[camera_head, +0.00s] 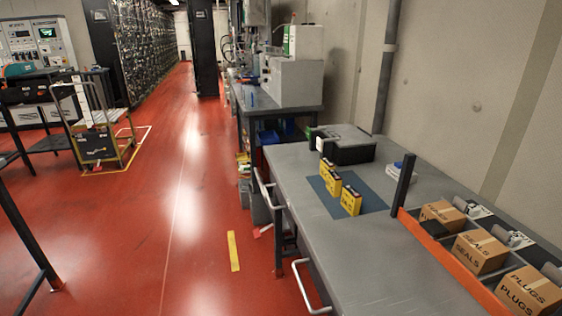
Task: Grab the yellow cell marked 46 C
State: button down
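Three yellow cells with dark tops stand in a slanting row on a blue-grey mat (318,188) on the grey workbench (345,240). The front right cell (351,202) stands a little apart from the other two. The middle cell (333,185) and the rear cell (326,167) are close together, the middle one partly covering the rear one. Their markings are too small to read, so I cannot tell which is marked 46 C. My gripper is not in view.
A black and grey case (342,145) lies behind the mat. A dark upright post (404,182) stands right of it, beside an orange-edged rack (440,262) holding cardboard boxes marked SEALS and PLUGS (530,292). The bench front is clear. A handle (305,285) sticks out into the red aisle.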

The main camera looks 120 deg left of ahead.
aim_at(325, 164)
jog(key=u, duration=3.85)
jog(key=k, duration=0.65)
jog(key=u, duration=0.85)
jog(key=i, duration=2.85)
jog(key=z, duration=1.35)
jog(key=i, duration=1.1)
jog(key=z, duration=0.85)
